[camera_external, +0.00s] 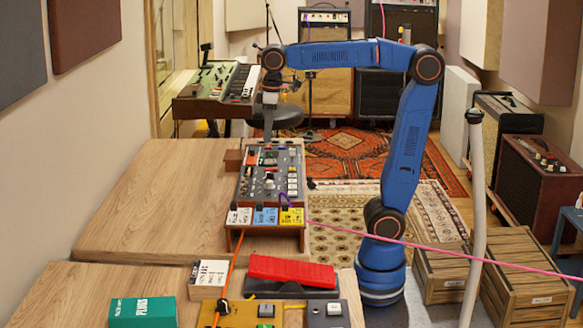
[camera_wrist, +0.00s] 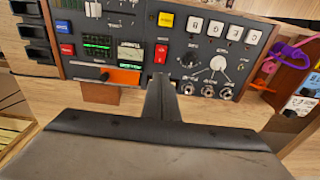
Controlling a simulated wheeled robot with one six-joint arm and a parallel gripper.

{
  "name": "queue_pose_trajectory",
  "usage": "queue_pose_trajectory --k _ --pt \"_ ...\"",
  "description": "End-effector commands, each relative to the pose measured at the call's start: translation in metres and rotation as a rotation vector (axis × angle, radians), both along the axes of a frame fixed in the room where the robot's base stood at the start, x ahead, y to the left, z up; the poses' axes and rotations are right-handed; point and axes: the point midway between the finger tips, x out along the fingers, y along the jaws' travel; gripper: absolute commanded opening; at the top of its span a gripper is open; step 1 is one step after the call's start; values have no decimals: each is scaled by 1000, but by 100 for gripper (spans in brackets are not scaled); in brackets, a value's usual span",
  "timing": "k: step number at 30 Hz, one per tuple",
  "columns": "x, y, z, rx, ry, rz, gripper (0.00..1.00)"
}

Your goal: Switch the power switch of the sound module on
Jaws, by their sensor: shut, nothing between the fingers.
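The sound module (camera_external: 271,178) is a dark panel with wooden ends on the wooden table. In the wrist view its panel (camera_wrist: 140,30) fills the top, with knobs, buttons, sliders and green displays. A small red rocker switch (camera_wrist: 162,54) sits near the middle of the panel and looks like the power switch; its position is too small to tell. My gripper (camera_wrist: 161,78) is shut and empty, its tips just below the red switch in the picture. I cannot tell whether they touch the panel. In the external view my gripper (camera_external: 268,132) points down at the module's far end.
White, blue and yellow pedals (camera_external: 265,216) stand at the module's near end, with purple and orange cables. A pink cable (camera_external: 480,258) crosses in front of my arm. A keyboard (camera_external: 216,83) stands behind. The table left of the module is clear.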

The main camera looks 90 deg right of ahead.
Motion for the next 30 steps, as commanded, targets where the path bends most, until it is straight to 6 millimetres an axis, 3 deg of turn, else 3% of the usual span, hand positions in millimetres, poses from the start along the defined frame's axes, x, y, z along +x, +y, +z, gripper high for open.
queue_pose_trajectory --k 3,10,30 --pt "3 0 21 0 -2 0 0" --pt "6 0 45 0 -1 0 0" --pt "4 0 48 0 -2 0 0"
